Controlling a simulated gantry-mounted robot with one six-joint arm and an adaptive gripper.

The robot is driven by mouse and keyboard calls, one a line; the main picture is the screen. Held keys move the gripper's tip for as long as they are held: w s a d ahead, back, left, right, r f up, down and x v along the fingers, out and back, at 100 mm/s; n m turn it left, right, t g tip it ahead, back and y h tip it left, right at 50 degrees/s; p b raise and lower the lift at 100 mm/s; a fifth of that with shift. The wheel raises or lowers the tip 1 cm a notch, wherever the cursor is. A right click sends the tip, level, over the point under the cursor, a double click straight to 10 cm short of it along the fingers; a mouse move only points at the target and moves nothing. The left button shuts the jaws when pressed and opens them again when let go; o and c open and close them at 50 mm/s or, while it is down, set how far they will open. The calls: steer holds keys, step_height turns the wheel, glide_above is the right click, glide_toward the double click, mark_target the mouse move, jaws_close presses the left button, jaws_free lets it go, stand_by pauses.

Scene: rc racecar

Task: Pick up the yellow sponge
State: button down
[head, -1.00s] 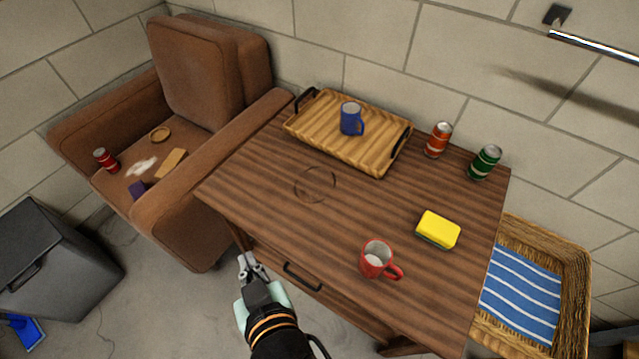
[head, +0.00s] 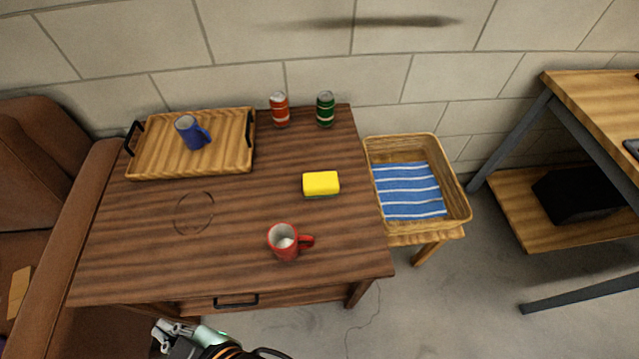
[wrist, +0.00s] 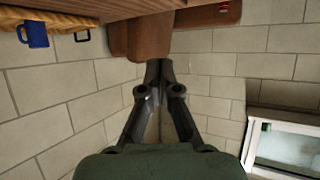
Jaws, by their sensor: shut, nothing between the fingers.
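The yellow sponge (head: 321,183) has a green underside and lies flat on the right part of the wooden table (head: 140,250) in the head view. My gripper (head: 160,335) shows at the bottom edge of the head view, in front of the table's front edge, well to the left of the sponge and apart from it. In the wrist view my gripper (wrist: 159,65) has its fingertips together with nothing between them. The sponge does not show in the wrist view.
A red mug (head: 284,243) stands just in front of the sponge. An orange can (head: 279,109) and a green can (head: 325,108) stand behind it. A tray (head: 150,165) with a blue mug (head: 188,132) is at back left. A basket (head: 458,205) with a striped cloth stands right.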

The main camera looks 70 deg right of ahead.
jaws_free()
stand_by(0.7)
